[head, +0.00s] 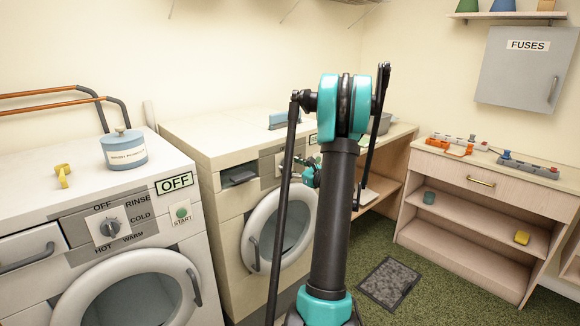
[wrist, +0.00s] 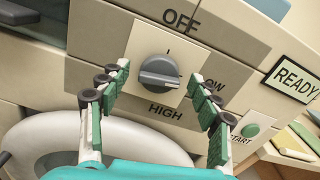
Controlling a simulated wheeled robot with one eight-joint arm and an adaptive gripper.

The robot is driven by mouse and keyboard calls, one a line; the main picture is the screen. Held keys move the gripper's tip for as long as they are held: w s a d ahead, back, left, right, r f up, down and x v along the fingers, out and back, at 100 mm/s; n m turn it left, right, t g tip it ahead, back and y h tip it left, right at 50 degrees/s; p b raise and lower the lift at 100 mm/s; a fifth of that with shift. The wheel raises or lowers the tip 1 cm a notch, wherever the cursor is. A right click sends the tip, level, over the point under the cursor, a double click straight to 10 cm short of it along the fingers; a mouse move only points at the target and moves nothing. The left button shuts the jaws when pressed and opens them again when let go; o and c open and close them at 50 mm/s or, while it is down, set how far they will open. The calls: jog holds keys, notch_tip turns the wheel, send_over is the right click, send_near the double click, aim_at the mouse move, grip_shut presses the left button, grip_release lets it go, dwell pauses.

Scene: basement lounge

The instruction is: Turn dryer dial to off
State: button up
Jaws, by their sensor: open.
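The dryer (head: 225,150) is the cream machine in the middle of the head view. In the wrist view its grey round dial (wrist: 160,72) sits on a pale square plate, with OFF above it, LOW to the right and HIGH below. The dial's raised grip lies roughly crosswise, not lined up with OFF; I cannot tell which end is the pointer. My gripper (wrist: 159,74) is open, with one green-padded finger to each side of the dial. It appears apart from the dial. In the head view my arm partly hides the dryer panel.
A READY sign (wrist: 291,79) and green START button (wrist: 250,130) lie right of the dial. The washer (head: 120,185), with its own dial (head: 109,227), stands to the left. A low wooden shelf unit (head: 480,205) stands right, beyond a floor mat (head: 389,284).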

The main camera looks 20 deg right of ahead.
jog(key=shift+w+a, duration=0.15)
jog(key=shift+w, duration=0.3)
jog(key=c, duration=1.1)
